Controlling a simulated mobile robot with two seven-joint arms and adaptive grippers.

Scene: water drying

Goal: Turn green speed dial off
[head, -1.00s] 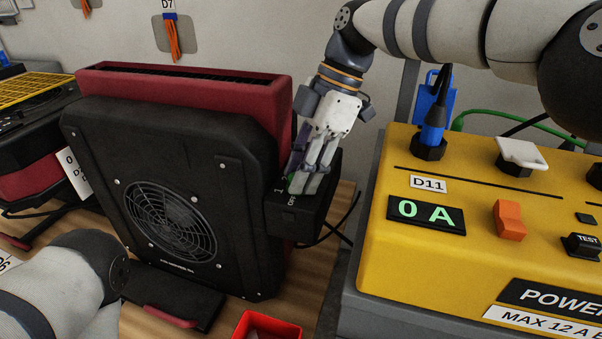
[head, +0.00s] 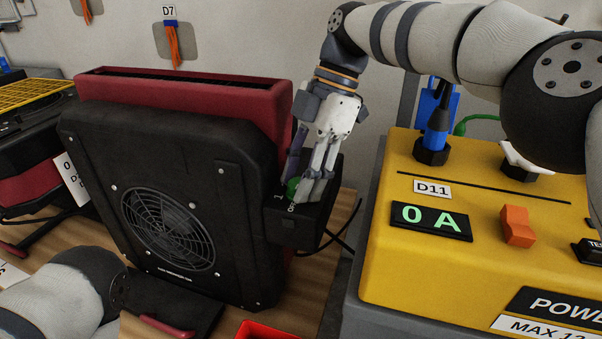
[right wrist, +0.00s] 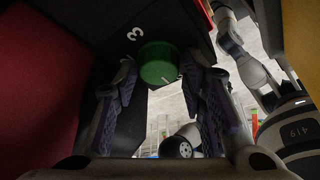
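The green speed dial (head: 293,187) sits on the black control box (head: 290,229) at the right side of the black and red fan unit. The labels "1" and "OFF" show near it. My right gripper (head: 306,184) is over the box with its fingers apart around the dial. In the right wrist view the green dial (right wrist: 158,64) lies between the fingertips of the right gripper (right wrist: 164,68), with a gap visible on each side. A "3" is printed beside it, and a pale mark shows on its lower right.
The fan unit (head: 178,150) stands on a wooden table. A yellow power box (head: 410,268) reading "0 A", with an orange switch (head: 517,226), stands close on the right. A red bin (head: 268,331) is at the bottom. Black cables hang behind the control box.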

